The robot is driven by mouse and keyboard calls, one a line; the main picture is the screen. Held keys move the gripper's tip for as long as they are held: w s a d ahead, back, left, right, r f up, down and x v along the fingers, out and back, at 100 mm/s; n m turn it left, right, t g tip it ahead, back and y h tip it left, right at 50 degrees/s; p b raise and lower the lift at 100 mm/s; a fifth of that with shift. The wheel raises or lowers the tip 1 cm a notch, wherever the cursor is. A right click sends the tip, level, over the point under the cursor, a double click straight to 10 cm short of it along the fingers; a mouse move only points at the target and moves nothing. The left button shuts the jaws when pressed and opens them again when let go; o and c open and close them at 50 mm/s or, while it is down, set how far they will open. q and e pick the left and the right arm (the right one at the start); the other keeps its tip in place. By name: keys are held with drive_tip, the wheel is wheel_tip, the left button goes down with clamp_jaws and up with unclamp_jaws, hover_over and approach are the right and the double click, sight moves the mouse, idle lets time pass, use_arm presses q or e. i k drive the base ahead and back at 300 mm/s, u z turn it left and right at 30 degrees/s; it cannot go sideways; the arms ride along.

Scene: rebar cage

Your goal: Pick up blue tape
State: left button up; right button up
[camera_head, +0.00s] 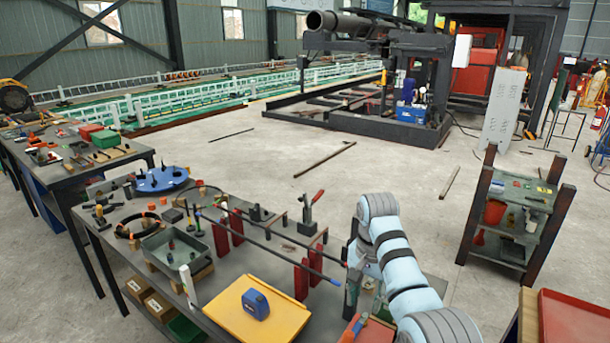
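A blue tape measure (256,303) sits on a yellow board (232,317) at the front of the workbench. My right arm comes in from the lower right with pale blue links. My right gripper (354,292) is low at the bench's right end, to the right of the blue tape and apart from it. The arm partly hides this gripper, and its fingers are too small and dark to tell whether they are open or shut. My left gripper is not in view.
Red-footed stands (302,280) hold a dark rod across the bench between the tape and my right arm. A grey tray (177,250) and a white upright post (188,287) stand left of the yellow board. A shelf rack (516,215) stands to the right on open floor.

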sight(254, 302)
drive_tip(key=u, duration=0.05)
drive_tip(key=k, duration=0.9)
